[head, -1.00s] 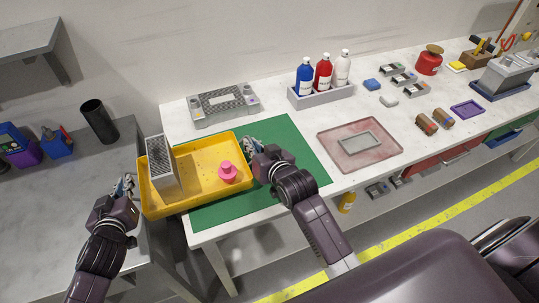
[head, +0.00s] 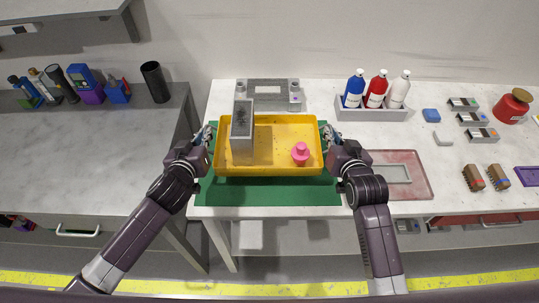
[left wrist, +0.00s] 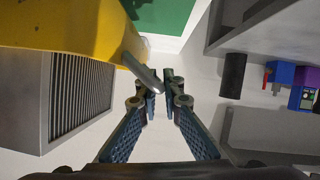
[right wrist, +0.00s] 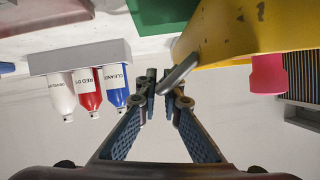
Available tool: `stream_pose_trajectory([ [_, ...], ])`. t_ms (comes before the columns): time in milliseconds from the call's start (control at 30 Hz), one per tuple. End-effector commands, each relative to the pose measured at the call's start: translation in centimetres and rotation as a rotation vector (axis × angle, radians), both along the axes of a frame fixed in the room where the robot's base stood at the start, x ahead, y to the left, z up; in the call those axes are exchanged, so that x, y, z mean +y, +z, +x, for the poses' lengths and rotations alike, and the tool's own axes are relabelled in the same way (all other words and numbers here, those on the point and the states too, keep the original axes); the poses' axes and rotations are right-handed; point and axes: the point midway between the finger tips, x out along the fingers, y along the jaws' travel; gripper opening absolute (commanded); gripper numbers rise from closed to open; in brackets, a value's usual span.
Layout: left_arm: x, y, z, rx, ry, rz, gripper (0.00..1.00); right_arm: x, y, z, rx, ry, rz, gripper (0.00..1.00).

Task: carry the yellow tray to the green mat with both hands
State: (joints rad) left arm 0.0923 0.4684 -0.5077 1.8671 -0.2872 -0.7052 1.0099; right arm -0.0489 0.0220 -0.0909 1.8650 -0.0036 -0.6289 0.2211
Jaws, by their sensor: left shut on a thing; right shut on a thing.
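The yellow tray (head: 270,168) is over the green mat (head: 265,192) in the head view, covering most of it. A grey box with a dark grille (head: 242,130) and a pink knobbed piece (head: 300,153) stand in the tray. My left gripper (head: 208,133) is shut on the handle at the tray's left end; the handle shows in the left wrist view (left wrist: 140,70). My right gripper (head: 328,135) is shut on the right handle, seen in the right wrist view (right wrist: 180,74). The tray looks level; I cannot tell whether its underside touches the mat.
A grey fixture (head: 268,92) stands behind the tray. A bottle rack (head: 372,113) with blue, red and white bottles is to the right. A pink-red mat (head: 415,192) lies beside my right gripper. A grey side table (head: 90,150) is at the left, across a gap.

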Motion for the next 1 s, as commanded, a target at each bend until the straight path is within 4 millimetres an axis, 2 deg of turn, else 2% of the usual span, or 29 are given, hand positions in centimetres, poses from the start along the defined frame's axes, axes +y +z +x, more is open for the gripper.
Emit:
stream_pose_trajectory([
  [467, 0.0, -0.3, 0.1, -0.004, -0.001, 0.0, 0.0, 0.0, -0.3, 0.1, -0.004, -0.001, 0.0, 0.0],
  [1000, 0.0, -2.7, 0.1, -0.004, -0.001, 0.0, 0.0, 0.0, -2.8, 0.1, -0.004, -0.001, 0.0, 0.0],
])
